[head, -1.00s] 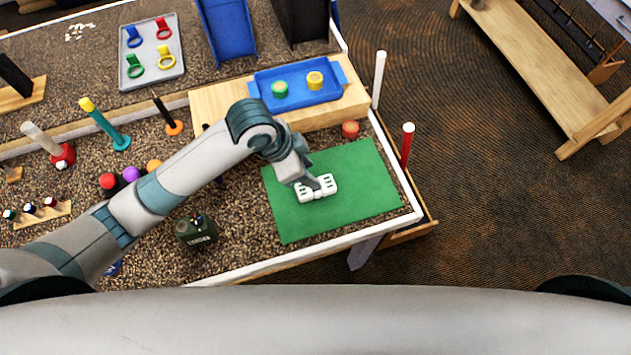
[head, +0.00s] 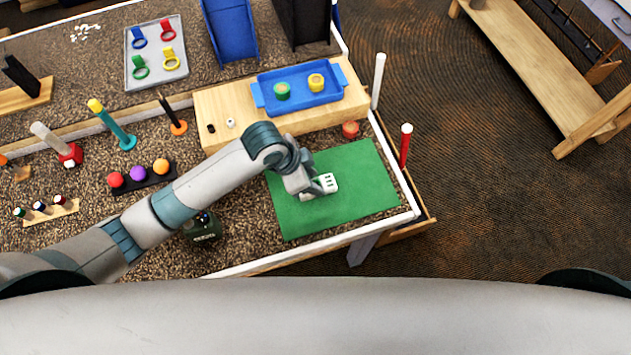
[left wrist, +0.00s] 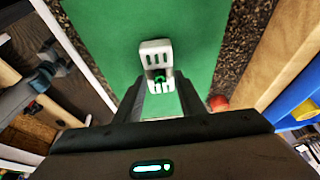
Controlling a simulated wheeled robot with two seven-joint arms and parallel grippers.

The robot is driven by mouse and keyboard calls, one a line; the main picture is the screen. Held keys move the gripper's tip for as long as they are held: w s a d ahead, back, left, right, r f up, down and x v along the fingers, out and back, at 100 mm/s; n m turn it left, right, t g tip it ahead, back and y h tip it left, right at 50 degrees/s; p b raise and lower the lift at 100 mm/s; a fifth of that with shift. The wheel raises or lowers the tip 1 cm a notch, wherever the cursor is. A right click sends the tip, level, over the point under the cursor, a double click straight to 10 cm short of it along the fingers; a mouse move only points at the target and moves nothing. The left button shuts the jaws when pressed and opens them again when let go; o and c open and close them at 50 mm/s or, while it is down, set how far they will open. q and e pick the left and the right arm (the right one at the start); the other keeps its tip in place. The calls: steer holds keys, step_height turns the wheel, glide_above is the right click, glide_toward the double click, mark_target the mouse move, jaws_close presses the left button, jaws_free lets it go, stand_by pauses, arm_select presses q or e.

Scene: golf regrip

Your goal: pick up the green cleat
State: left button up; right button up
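A white slotted block (head: 329,183) lies on the green mat (head: 358,205) in the head view. In the left wrist view the block (left wrist: 155,55) sits ahead of my fingers, and a small green curved piece (left wrist: 159,77), which looks like the green cleat, shows in its middle. My left gripper (left wrist: 158,103) is open, with its fingers apart on either side of the block's near end. I cannot tell whether they touch it. In the head view my left gripper (head: 312,190) covers the block's left part. My right gripper is not in view.
A wooden riser (head: 222,108) with a blue tray (head: 299,99) stands behind the mat. A red round piece (head: 350,129) sits near the riser. A white post (head: 377,80) and a red post (head: 405,146) stand at the table's right edge. The mat's right part is clear.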

arm_select(q)
steer(key=shift+s+f, duration=0.25)
steer(key=shift+f, duration=0.2)
steer(key=shift+s, duration=0.1)
jaws_close()
steer(key=shift+f, duration=0.1)
steer(key=shift+w+d+r+b, duration=0.1)
steer(key=shift+w+r+b, duration=0.1)
steer(key=shift+r+b, duration=0.2)
steer(key=r, duration=0.1)
steer(key=r+b, duration=0.1)
steer(key=r, duration=0.1)
steer(key=shift+d+r+b, duration=0.25)
steer(key=shift+b, duration=0.1)
steer(key=s+d+r+b, duration=0.2)
steer(key=s+d+r, duration=0.3)
steer(key=s+r, duration=0.2)
steer(key=shift+s+d+r+b, duration=0.15)
steer(key=shift+s+d+b, duration=0.25)
steer(key=shift+s, duration=0.85)
steer(key=shift+a, duration=0.1)
